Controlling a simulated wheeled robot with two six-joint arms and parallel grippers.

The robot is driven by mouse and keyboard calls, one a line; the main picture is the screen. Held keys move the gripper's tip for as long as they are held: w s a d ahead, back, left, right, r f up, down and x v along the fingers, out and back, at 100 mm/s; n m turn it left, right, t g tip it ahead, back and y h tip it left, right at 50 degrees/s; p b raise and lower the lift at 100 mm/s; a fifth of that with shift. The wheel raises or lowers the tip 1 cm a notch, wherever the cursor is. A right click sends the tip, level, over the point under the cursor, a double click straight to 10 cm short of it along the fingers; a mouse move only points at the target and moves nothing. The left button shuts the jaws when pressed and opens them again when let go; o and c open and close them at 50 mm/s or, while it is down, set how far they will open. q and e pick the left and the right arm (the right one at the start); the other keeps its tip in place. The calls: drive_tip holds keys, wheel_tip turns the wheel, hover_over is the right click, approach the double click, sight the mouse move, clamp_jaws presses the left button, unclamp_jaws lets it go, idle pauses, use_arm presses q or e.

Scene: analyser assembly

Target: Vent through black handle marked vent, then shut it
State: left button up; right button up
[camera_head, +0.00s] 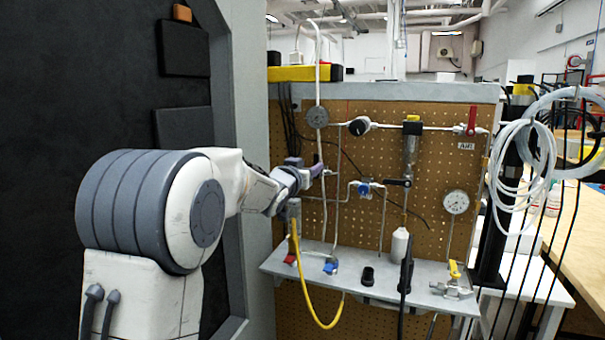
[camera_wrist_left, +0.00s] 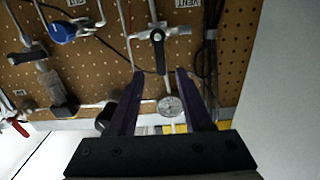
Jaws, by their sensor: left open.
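In the left wrist view a small valve with a black handle (camera_wrist_left: 159,55) sits on the pegboard, near an upside-down label that reads VENT (camera_wrist_left: 187,3). The handle runs up and down in that picture, across the valve's pale side-to-side body (camera_wrist_left: 178,31). My left gripper (camera_wrist_left: 160,72) is open, its two purple fingers apart with the handle's end showing between their tips. I cannot tell whether they touch it. In the head view my left gripper (camera_head: 305,167) is at the left part of the pegboard, and the vent handle is hidden there. My right gripper is not in view.
A round gauge (camera_head: 317,117) is just above my left gripper. A yellow hose (camera_head: 300,270) hangs below. A grey shelf (camera_head: 335,290) runs under the pegboard, and a dark panel stands at left.

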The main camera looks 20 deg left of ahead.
use_arm(q)
drive_tip(key=s, duration=0.5)
drive_tip(key=shift+s, duration=0.1)
